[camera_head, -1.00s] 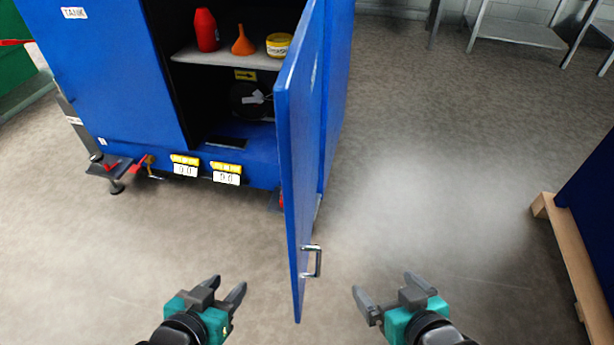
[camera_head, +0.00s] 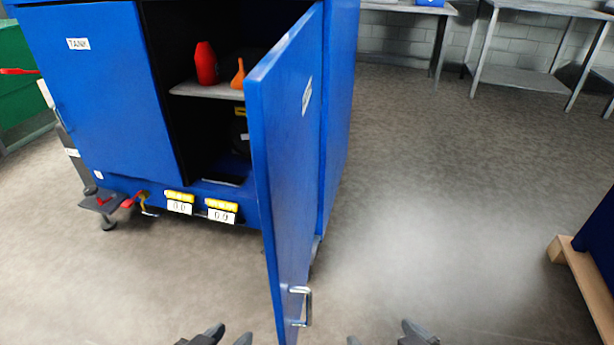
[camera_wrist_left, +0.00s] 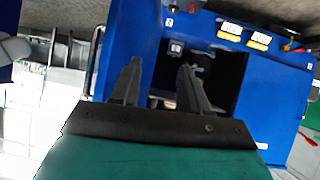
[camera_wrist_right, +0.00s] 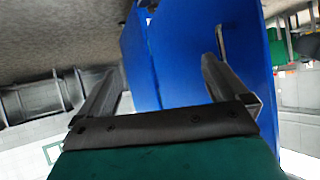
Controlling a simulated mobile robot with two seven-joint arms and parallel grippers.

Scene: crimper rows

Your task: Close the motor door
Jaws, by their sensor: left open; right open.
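The motor door (camera_head: 290,150) is a tall blue panel, swung open toward me from the right side of the blue cabinet opening. A metal handle (camera_head: 302,306) sits low on its right face; it also shows in the right wrist view (camera_wrist_right: 220,42). My left gripper (camera_head: 225,334) is open and empty at the bottom edge of the head view, left of the door. My right gripper (camera_head: 385,334) is open and empty at the bottom edge, right of the door and handle. Both are apart from the door. Only the fingertips show in the head view.
The closed tank door (camera_head: 100,110) is at the left. A shelf (camera_head: 208,91) inside the cabinet holds a red bottle (camera_head: 206,63) and an orange funnel (camera_head: 238,75). A wooden pallet (camera_head: 580,275) is at the right. The floor right of the door is clear.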

